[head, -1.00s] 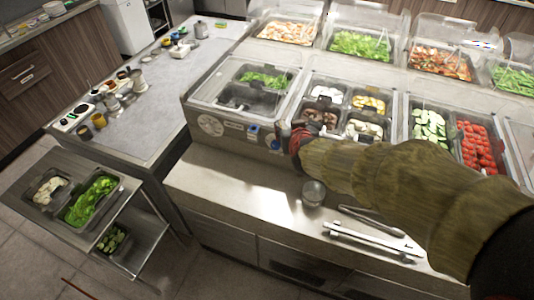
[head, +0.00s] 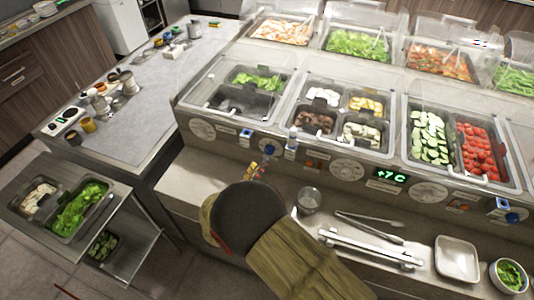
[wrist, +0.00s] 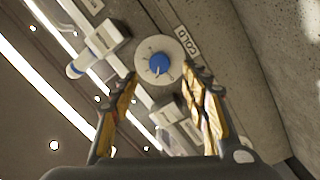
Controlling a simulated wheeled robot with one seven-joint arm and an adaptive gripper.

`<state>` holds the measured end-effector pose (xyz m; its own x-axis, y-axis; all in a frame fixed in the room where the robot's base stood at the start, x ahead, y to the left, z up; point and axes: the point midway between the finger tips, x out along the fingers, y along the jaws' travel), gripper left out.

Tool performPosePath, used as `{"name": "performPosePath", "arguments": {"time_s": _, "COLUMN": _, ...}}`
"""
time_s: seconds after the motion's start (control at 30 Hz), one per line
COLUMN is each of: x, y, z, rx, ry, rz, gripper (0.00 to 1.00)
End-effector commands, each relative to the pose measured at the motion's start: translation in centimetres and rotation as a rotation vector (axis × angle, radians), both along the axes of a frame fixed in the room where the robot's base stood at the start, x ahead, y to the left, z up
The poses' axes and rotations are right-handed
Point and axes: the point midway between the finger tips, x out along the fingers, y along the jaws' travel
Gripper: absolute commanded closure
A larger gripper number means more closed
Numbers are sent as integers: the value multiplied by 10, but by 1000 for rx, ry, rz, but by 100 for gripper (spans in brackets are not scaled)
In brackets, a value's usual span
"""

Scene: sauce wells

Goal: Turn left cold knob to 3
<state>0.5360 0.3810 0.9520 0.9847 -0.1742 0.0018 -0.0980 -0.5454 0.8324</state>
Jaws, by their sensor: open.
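The cold knob shows in the wrist view as a blue knob (wrist: 158,64) on a round pale dial, with a COLD label (wrist: 187,40) beside it. Its pointer setting is too small to read. My gripper (wrist: 161,82) is open and empty, its yellow-padded fingers on either side of the dial in that picture. No contact with the knob is visible. In the head view my gripper (head: 260,170) is just in front of the left part of the counter's front panel. I cannot tell there exactly which control it faces.
A white fitting with a blue tip (wrist: 98,47) sits beside the dial. A round dial (head: 347,170) and a green +7 C display (head: 390,176) are farther right on the panel. A small cup (head: 309,200), tongs (head: 372,224) and a white tray (head: 457,258) lie on the ledge.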

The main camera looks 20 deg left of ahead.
Motion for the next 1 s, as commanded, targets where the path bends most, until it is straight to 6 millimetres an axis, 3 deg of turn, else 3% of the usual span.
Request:
{"name": "performPosePath", "arguments": {"time_s": 0.2, "x": 35, "y": -7, "z": -1, "rx": 3, "ry": 0, "rz": -3, "gripper": 54}}
{"name": "performPosePath", "arguments": {"time_s": 0.43, "x": 60, "y": -11, "z": -1, "rx": 3, "ry": 2, "rz": -1, "gripper": 54}}
{"name": "performPosePath", "arguments": {"time_s": 0.8, "x": 66, "y": -12, "z": 0, "rx": 3, "ry": 2, "rz": 2, "gripper": 54}}
{"name": "performPosePath", "arguments": {"time_s": 1.0, "x": 66, "y": -12, "z": 0, "rx": 3, "ry": 2, "rz": 2, "gripper": 65}}
